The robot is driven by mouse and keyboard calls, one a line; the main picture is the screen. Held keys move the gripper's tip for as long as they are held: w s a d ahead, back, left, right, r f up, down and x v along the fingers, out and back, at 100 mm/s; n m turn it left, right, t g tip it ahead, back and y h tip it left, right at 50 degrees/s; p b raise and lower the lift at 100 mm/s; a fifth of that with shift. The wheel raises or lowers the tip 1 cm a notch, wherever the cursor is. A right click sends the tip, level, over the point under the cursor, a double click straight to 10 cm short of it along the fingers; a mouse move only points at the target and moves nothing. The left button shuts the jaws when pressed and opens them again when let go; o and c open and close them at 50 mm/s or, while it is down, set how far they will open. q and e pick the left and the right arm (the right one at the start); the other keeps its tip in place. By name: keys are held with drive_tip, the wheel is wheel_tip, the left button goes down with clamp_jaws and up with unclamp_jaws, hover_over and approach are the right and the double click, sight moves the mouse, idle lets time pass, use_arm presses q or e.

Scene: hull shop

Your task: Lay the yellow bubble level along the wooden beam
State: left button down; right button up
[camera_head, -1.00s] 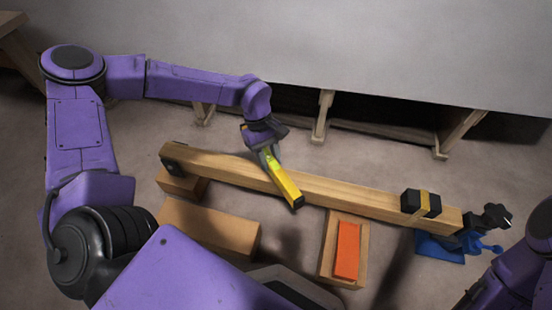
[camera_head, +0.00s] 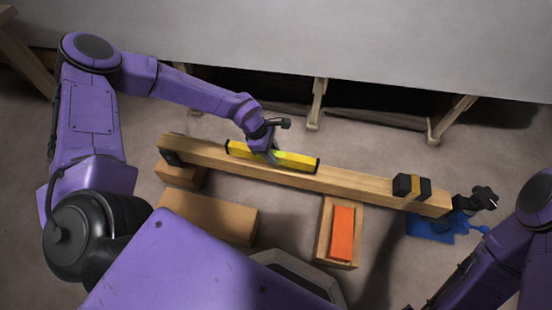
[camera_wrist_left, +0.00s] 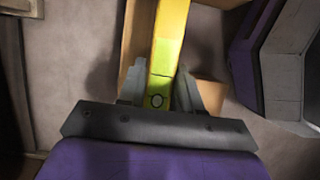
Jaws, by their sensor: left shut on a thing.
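The yellow bubble level (camera_head: 297,161) has black end caps and runs nearly parallel to the wooden beam (camera_head: 345,184), over its left half. My left gripper (camera_head: 273,155) is shut on the level near its middle. The left wrist view shows the level (camera_wrist_left: 171,30) between the fingers (camera_wrist_left: 160,95), with the green vial part at the grip. I cannot tell whether the level touches the beam or is just above it.
The beam rests on wooden blocks (camera_head: 180,174).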

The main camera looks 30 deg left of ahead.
sight(275, 152)
use_arm(q)
drive_tip(key=w+f, duration=0.1)
drive_tip(key=w+f+b, duration=0.1)
drive_tip(key=w+f, duration=0.1)
drive_tip(key=shift+a+f, duration=0.25)
drive_tip(key=shift+f, duration=0.05)
wheel_tip(275, 152, down, 3)
drive_tip(key=shift+w+f+b, duration=0.1)
drive_tip(key=shift+f+b, duration=0.1)
drive_tip(key=shift+b, duration=0.75)
drive_tip(key=shift+r, duration=0.15)
drive_tip(key=c, duration=0.8)
unclamp_jaws()
drive_tip(key=shift+o, duration=0.2)
use_arm(e)
wheel_tip(275, 152, down, 4)
drive_tip(key=shift+s+a+r, duration=0.1)
drive_tip(key=shift+r, duration=0.05)
